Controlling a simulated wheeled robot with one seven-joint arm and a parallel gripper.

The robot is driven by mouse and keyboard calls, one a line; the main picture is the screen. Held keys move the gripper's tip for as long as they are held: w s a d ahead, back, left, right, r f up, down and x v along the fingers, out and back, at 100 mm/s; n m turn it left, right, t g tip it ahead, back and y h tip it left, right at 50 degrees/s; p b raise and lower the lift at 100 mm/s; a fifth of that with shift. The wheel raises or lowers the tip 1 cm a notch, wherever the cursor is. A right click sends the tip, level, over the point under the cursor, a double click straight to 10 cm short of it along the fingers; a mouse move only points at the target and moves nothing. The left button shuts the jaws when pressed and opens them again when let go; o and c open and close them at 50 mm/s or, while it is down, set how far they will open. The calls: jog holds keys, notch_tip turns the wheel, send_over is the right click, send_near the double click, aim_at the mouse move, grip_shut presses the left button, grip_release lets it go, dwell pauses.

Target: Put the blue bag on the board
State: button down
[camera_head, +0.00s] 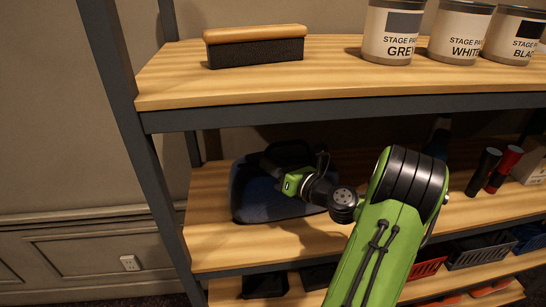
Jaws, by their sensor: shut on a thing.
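The dark blue bag (252,203) is at the left end of the middle wooden board (215,250). It looks upright, and its dark handle rises at the top. My gripper (272,168) is at the upper part of the bag, shut on it; the fingertips are small and dark against it. My green and black arm reaches in from the lower right and hides the board's middle. The bag's underside is close to the board, but I cannot tell whether it rests on it.
The upper board (330,85) is close above the bag and holds a brush (255,48) and paint cans (392,32). Dark and red cylinders (503,168) stand to the right on the middle board. Crates (480,250) are below. A post (165,190) borders the left.

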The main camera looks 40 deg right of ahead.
dwell(0.3)
jog(key=c, duration=1.5)
grip_release()
jog(key=shift+f, duration=0.15)
jog(key=o, duration=0.4)
